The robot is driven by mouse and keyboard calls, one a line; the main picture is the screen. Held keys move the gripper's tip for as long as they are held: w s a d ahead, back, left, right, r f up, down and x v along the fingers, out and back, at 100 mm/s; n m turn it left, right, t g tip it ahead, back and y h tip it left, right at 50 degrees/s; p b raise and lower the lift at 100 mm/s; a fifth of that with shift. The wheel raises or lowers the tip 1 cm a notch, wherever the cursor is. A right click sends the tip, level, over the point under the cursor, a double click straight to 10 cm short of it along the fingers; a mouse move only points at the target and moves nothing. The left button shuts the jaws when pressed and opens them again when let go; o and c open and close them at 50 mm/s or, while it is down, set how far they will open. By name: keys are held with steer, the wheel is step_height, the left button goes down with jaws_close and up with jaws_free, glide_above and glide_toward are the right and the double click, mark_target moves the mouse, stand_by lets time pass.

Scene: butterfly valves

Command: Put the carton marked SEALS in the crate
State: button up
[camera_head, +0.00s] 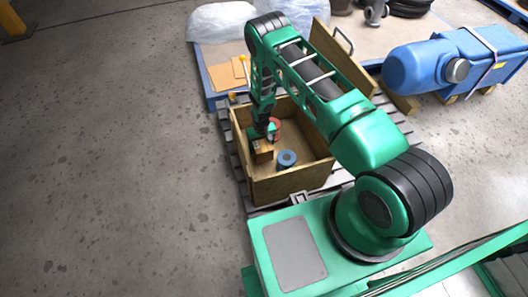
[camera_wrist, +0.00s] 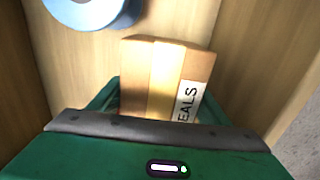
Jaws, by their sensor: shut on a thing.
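The carton (camera_wrist: 138,85) is brown with a pale tape strip, and its white label shows "EALS"; the rest of the word is hidden. My gripper (camera_wrist: 160,108) is shut on it. In the head view the carton (camera_head: 262,154) is inside the wooden crate (camera_head: 290,185), near its left wall, below my gripper (camera_head: 263,139). I cannot tell whether the carton touches the crate floor. The wrist view shows the crate's wooden inside (camera_wrist: 250,50) around it.
A blue roll (camera_head: 286,158) lies on the crate floor right of the carton. A red round thing (camera_head: 275,128) is behind it, partly hidden by my arm. The crate stands on a dark slatted pallet (camera_head: 236,163). A blue tank (camera_head: 420,68) is at the right.

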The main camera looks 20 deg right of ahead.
mark_target(261, 141)
steer(key=shift+f, duration=1.95)
steer(key=shift+f, duration=0.1)
steer(key=o, duration=1.5)
steer(key=shift+c, duration=0.2)
step_height(261, 141, up, 12)
steer(key=shift+r, duration=0.1)
